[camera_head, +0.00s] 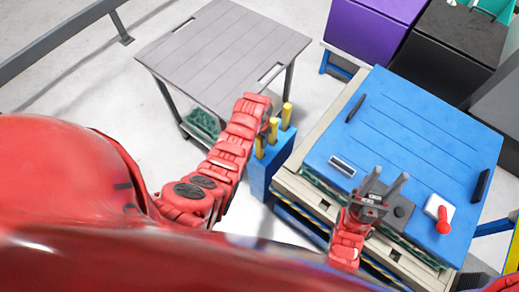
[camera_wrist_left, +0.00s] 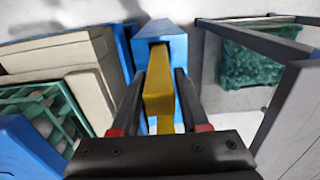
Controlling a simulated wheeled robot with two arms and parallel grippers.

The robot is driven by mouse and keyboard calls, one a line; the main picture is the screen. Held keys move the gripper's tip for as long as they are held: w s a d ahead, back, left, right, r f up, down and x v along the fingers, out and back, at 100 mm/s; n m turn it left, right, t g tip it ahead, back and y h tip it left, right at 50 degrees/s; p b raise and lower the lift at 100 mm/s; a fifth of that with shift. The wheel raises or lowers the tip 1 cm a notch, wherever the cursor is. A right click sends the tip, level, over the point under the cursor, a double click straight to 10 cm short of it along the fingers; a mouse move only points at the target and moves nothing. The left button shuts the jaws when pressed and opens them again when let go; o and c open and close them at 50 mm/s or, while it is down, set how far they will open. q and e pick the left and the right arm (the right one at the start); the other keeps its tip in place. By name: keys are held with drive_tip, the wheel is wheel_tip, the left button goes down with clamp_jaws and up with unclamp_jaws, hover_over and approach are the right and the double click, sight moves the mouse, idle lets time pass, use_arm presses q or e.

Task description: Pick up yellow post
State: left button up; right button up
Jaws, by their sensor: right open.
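Yellow posts stand in a tall blue holder (camera_head: 256,178) in the head view; a rear post (camera_head: 287,114), a middle post (camera_head: 273,131) and a front post (camera_head: 259,148) show. My left gripper (camera_head: 268,124) is at the posts, its fingers largely hidden there. In the left wrist view, my left gripper (camera_wrist_left: 160,75) has one finger on each side of a yellow post (camera_wrist_left: 159,96), with narrow gaps beside it. The blue holder (camera_wrist_left: 160,27) is beyond it. My right gripper (camera_head: 387,184) is open and empty over the blue-topped table.
The blue-topped table (camera_head: 425,135) stands right of the holder, carrying a white box with a red knob (camera_head: 441,215). A grey table (camera_head: 215,55) stands at the back left. Purple (camera_head: 370,28) and black bins (camera_head: 455,45) stand at the back right.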

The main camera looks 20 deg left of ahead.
use_arm(q)
clamp_jaws()
idle(1.1)
